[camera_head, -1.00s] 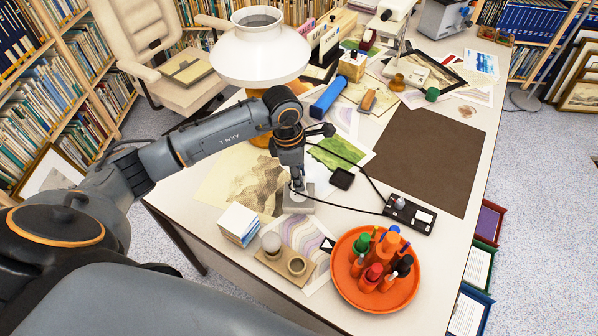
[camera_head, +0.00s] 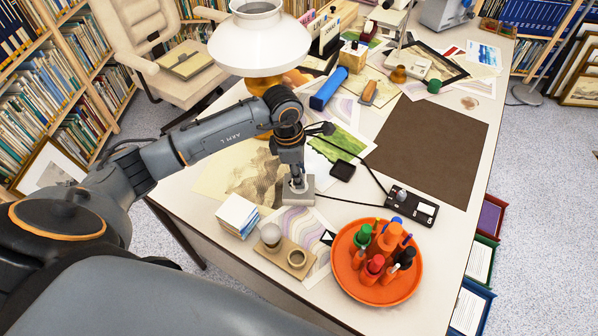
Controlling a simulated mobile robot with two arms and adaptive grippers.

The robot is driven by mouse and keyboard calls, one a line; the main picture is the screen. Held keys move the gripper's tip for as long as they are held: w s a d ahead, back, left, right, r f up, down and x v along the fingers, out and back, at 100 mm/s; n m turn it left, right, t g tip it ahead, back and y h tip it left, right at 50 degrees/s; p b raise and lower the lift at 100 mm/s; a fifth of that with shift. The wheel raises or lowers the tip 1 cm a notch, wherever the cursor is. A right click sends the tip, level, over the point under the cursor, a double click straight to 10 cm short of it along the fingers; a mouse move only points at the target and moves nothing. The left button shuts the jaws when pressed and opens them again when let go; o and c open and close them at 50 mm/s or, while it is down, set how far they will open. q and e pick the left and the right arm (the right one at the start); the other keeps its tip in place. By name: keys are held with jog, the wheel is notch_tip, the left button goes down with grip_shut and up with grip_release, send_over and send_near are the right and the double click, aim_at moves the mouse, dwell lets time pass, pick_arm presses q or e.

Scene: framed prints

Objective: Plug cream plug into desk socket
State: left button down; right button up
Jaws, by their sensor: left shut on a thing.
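My left gripper (camera_head: 297,181) points straight down over a small grey block (camera_head: 305,198) on the desk and is shut on a small pale piece, apparently the cream plug. The fingers hide most of it, and I cannot tell whether it stands in the block or just above it. A black socket strip (camera_head: 412,208) with a white panel lies to the right, with a grey knob-like piece on it. A black cord (camera_head: 345,203) runs from beside the grey block to this strip. My right gripper is not in view.
An orange tray (camera_head: 346,283) of bottles and pens stands in front. A wooden holder (camera_head: 298,268) and a white paper stack (camera_head: 238,216) sit near the block. A black pad (camera_head: 342,171) lies behind. A white lamp (camera_head: 258,45) stands behind the arm. A brown mat (camera_head: 430,150) is bare.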

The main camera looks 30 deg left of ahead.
pick_arm(q)
jog(key=shift+b, duration=0.55)
dwell(1.4)
jog(key=shift+f+b, duration=0.55)
jog(key=shift+f, duration=0.05)
jog(key=c, duration=0.9)
grip_release()
jog(key=shift+r, duration=0.1)
notch_tip(320, 180, up, 12)
jog(key=a, duration=0.1)
jog(key=shift+s+a, duration=0.35)
jog(key=shift+s, duration=0.05)
